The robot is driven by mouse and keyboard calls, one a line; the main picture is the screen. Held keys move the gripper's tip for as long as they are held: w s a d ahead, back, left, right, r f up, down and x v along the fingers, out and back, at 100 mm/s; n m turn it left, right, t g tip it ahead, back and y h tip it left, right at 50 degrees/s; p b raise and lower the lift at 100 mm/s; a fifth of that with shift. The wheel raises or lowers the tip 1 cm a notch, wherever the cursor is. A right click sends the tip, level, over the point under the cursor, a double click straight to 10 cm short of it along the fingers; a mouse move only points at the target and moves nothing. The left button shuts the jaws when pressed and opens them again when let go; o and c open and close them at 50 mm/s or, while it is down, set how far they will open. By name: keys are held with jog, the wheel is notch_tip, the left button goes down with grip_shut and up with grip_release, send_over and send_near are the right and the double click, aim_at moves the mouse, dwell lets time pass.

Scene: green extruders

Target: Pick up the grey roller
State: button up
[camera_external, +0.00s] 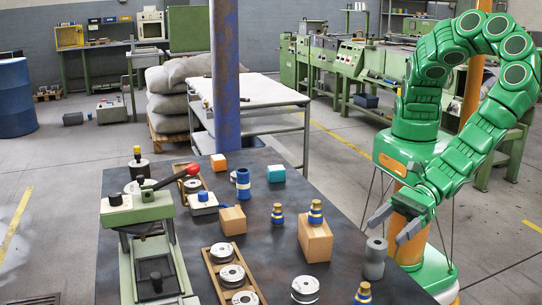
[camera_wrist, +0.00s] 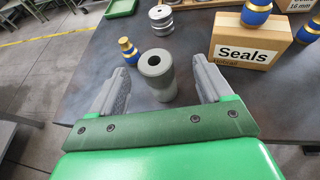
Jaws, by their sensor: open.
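The grey roller (camera_external: 374,259) stands upright near the right edge of the dark table. In the wrist view the roller (camera_wrist: 157,76) shows a round hole in its top and lies between the two fingers, with a gap on each side. My gripper (camera_external: 393,229) is open, its fingers pointing down toward the roller from the right side of the table. In the wrist view my gripper (camera_wrist: 160,85) has its fingers spread wide and holds nothing.
Another brass-and-blue fitting (camera_wrist: 128,50) stands left of the roller. Metal discs (camera_external: 305,289) and a green press (camera_external: 150,235) are farther left on the table (camera_external: 268,240).

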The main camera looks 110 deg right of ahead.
aim_at(369, 253)
jog(key=shift+s+a+f+n, duration=0.3)
jog(key=shift+s+f, duration=0.1)
jog(key=shift+f, duration=0.05)
jog(key=shift+w+f, duration=0.1)
jog(key=shift+x, duration=3.7)
jog(key=shift+a, duration=0.1)
jog(key=c, duration=1.2)
jog(key=shift+o, duration=0.2)
